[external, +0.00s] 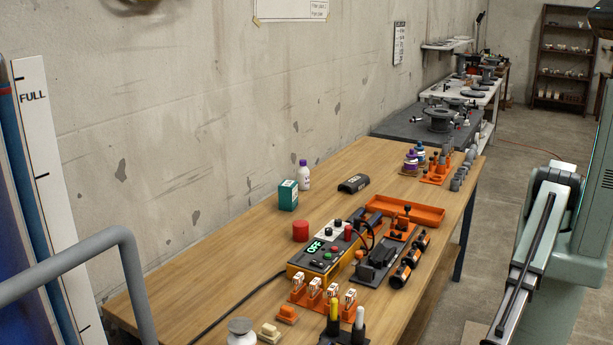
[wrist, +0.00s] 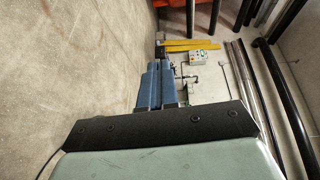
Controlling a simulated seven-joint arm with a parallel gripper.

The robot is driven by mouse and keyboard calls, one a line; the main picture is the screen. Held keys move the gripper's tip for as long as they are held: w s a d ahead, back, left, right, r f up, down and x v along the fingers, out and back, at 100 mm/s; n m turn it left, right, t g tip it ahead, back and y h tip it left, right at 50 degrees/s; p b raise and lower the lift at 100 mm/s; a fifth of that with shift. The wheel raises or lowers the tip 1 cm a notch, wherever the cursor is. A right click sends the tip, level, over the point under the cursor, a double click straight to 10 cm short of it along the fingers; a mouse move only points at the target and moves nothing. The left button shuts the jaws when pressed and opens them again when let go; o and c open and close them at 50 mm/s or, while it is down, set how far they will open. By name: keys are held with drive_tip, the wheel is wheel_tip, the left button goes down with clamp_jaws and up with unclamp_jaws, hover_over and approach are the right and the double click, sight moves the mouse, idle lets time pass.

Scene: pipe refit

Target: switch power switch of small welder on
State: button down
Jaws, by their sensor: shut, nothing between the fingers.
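The small welder (external: 328,262) is a low yellow and dark box in the middle of the wooden table in the external view. Its lit green display (external: 315,247) reads OFF. Small buttons sit on its top panel; which one is the power switch is too small to tell. My gripper (wrist: 158,66) shows in the wrist view with its blue-grey fingers together and nothing between them. It faces a wall and pipes, away from the welder, which is not in the wrist view. In the external view my arm stands at the right edge, apart from the table.
An orange tray (external: 405,211), a red cylinder (external: 300,231), a green box (external: 288,196) and a white bottle (external: 303,175) stand around the welder. Orange holders with white pieces (external: 331,294) stand in front. A grey rail (external: 85,255) is at left. The table's left side is bare.

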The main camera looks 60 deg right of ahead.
drive_tip(key=s+a+r+n+g+h, duration=0.1)
drive_tip(key=s+a+r+n+g, duration=0.15)
drive_tip(key=s+r, duration=0.7)
drive_tip(key=s+a+r+n+g+h, duration=0.25)
drive_tip(key=s+r, duration=0.25)
drive_tip(key=s, duration=0.9)
drive_tip(key=w+a+r+n+t, duration=0.2)
drive_tip(key=w+a+t, duration=0.2)
drive_tip(key=w, duration=0.8)
drive_tip(key=w+a+r+n+t, duration=0.1)
drive_tip(key=w+a+r+t, duration=0.2)
drive_tip(key=w, duration=0.9)
drive_tip(key=w+r+m+t, duration=0.15)
drive_tip(key=w+t, duration=0.25)
drive_tip(key=w, duration=1)
drive_tip(key=w+r+t, duration=0.2)
drive_tip(key=w+t, duration=0.1)
drive_tip(key=w, duration=1.1)
wheel_tip(320, 180, up, 14)
drive_tip(key=m+t+h, duration=0.2)
drive_tip(key=t+h, duration=0.2)
drive_tip(key=t, duration=0.4)
hover_over(314, 261)
drive_tip(key=s, duration=0.2)
drive_tip(key=shift+n, duration=0.25)
drive_tip(key=f, duration=0.4)
drive_tip(key=w+f, duration=0.1)
drive_tip(key=f, duration=0.8)
drive_tip(key=shift+w+f, duration=0.2)
drive_tip(key=shift+w, duration=0.15)
